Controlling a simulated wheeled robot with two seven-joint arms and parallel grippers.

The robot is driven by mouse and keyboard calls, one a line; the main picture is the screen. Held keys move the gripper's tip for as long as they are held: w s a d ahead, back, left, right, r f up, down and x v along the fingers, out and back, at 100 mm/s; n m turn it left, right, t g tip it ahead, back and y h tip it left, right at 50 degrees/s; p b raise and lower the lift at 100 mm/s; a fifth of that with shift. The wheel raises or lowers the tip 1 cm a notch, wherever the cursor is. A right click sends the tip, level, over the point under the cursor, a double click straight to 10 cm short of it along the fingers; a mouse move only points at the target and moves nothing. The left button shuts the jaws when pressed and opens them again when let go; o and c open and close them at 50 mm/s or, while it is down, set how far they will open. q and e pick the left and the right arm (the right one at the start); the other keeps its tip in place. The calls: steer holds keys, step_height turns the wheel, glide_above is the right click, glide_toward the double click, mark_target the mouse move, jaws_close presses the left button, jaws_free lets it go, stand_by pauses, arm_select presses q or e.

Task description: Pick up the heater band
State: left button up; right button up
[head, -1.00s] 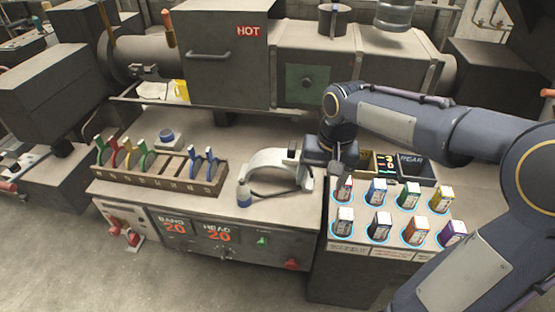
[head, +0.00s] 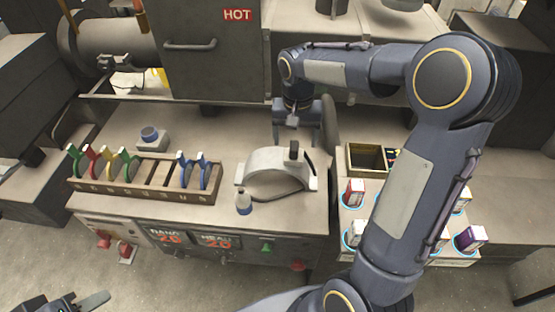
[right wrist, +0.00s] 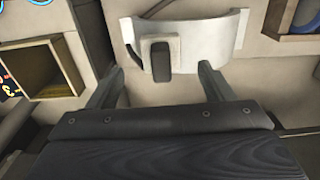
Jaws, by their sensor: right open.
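The heater band (head: 268,163) is a pale, curved metal strip with a dark block at its right end, standing on the bench right of the slotted rack. It also shows in the right wrist view (right wrist: 212,40), with its dark block (right wrist: 160,60) facing the camera. My right gripper (head: 297,135) is above and behind the band's right end, apart from it. In the right wrist view its two fingers (right wrist: 165,80) are spread, with the block between and beyond them and nothing held. A dark part at the bottom left edge may be my left gripper; its jaws do not show clearly.
A slotted rack (head: 143,184) with coloured clips stands left of the band. Labelled boxes (head: 354,192) and an open bin (head: 365,158) are at the right. The machine housing (head: 215,60) rises behind.

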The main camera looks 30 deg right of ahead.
mark_target(294, 145)
steer(key=shift+s+f, duration=0.1)
steer(key=shift+f, duration=0.35)
steer(key=shift+w+f+p, duration=0.15)
steer(key=shift+f+p, duration=0.15)
steer(key=shift+f, duration=0.9)
steer(key=shift+w+f+p, duration=0.1)
steer(key=shift+f+p, duration=0.2)
steer(key=shift+f, duration=0.85)
jaws_close()
